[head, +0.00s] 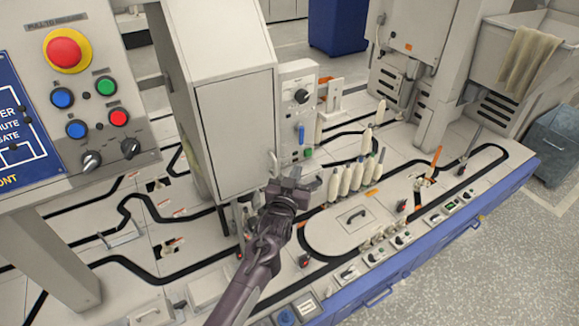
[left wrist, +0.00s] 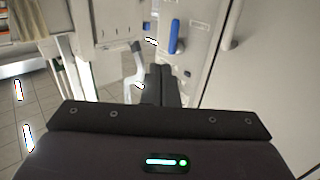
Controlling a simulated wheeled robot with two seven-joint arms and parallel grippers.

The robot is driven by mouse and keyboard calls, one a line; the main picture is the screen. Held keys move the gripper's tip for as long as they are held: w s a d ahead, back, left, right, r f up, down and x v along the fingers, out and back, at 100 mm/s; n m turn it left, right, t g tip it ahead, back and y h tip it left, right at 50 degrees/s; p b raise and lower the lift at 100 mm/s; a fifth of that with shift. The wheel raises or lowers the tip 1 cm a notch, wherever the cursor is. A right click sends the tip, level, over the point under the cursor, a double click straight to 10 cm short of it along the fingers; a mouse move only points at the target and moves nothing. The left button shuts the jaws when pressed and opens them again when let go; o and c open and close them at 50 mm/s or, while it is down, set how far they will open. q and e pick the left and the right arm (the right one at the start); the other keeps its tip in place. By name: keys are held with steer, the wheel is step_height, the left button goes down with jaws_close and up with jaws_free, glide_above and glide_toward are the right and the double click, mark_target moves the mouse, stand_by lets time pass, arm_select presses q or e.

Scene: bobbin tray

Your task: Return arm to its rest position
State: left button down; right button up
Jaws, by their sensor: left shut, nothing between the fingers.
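My left gripper (head: 293,181) is in the middle of the head view, its arm coming up from the bottom edge. It is over the machine table, in front of the small control panel and beside the tall grey cabinet. In the left wrist view its fingers (left wrist: 162,82) are together with nothing between them. A blue handle (left wrist: 175,37) on a pale panel shows past the fingers; I cannot tell the distance. My right gripper is not in view.
Several white bobbins (head: 355,177) stand right of my gripper. The grey cabinet (head: 236,135) is close on its left. A control panel (head: 296,110) with a dial stands behind it. A button panel (head: 85,100) fills the upper left. The floor (head: 460,265) at lower right is clear.

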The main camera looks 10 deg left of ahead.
arm_select(q)
steer(key=s+d, duration=0.4)
steer(key=s+a+f+m+g, duration=0.1)
steer(key=s+f+g, duration=0.2)
steer(key=s+f, duration=0.65)
steer(key=s+a+f+g, duration=0.1)
steer(key=s+f+g, duration=0.25)
steer(key=f, duration=1.05)
steer(key=s+a+f+m+g, duration=0.1)
steer(key=s+a+f+g, duration=0.1)
steer(key=s+f, duration=0.75)
steer(key=s+a+f+g, duration=0.2)
steer(key=s+f, duration=0.4)
steer(key=s, duration=0.4)
steer(key=s+a+f+g, duration=0.3)
steer(key=s+f, duration=0.3)
steer(key=s, duration=0.4)
steer(key=s+a+f+g, duration=0.3)
steer(key=s+f, duration=0.3)
steer(key=s, duration=0.5)
steer(key=shift+a+y, duration=0.3)
steer(key=shift+a, duration=0.25)
steer(key=shift+g, duration=0.25)
